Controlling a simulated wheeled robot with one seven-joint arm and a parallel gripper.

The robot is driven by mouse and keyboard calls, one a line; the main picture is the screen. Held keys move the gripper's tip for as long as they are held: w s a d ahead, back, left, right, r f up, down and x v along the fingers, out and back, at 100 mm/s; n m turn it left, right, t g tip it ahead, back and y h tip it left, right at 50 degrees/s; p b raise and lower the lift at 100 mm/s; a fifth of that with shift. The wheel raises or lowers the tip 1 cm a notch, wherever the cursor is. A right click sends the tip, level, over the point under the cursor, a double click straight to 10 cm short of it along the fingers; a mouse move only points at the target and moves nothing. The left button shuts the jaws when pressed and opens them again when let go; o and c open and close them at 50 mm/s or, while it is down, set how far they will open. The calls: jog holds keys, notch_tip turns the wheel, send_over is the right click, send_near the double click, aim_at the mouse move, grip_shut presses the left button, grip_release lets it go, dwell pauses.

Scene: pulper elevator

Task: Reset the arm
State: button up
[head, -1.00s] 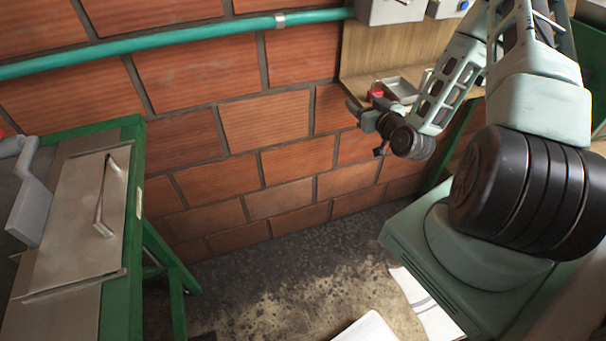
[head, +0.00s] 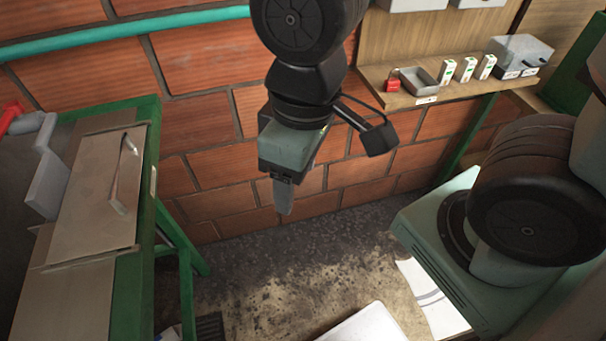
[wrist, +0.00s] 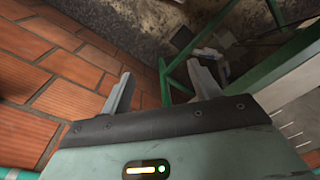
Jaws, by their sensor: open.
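My gripper (head: 284,195) hangs in the middle of the head view, pointing down, in front of the brick wall (head: 205,65) and above the floor. In the wrist view my gripper (wrist: 162,88) shows two fingers spread apart with nothing between them. It is open and empty. In the head view the fingers overlap, so the gap between them is hidden there.
A green-framed metal machine (head: 85,200) with a handled lid stands at the left. A wooden shelf (head: 470,90) at the upper right holds a red padlock (head: 392,83), a grey tray (head: 420,80), several small white boxes and a grey box (head: 520,55). Floor between is mostly clear.

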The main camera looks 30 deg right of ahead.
jog(key=shift+s+r, duration=0.25)
jog(key=shift+s, duration=0.5)
jog(key=shift+f, duration=0.1)
notch_tip(320, 180, down, 4)
jog(key=b, duration=0.4)
jog(key=shift+f+b, duration=0.2)
jog(key=shift+b, duration=0.1)
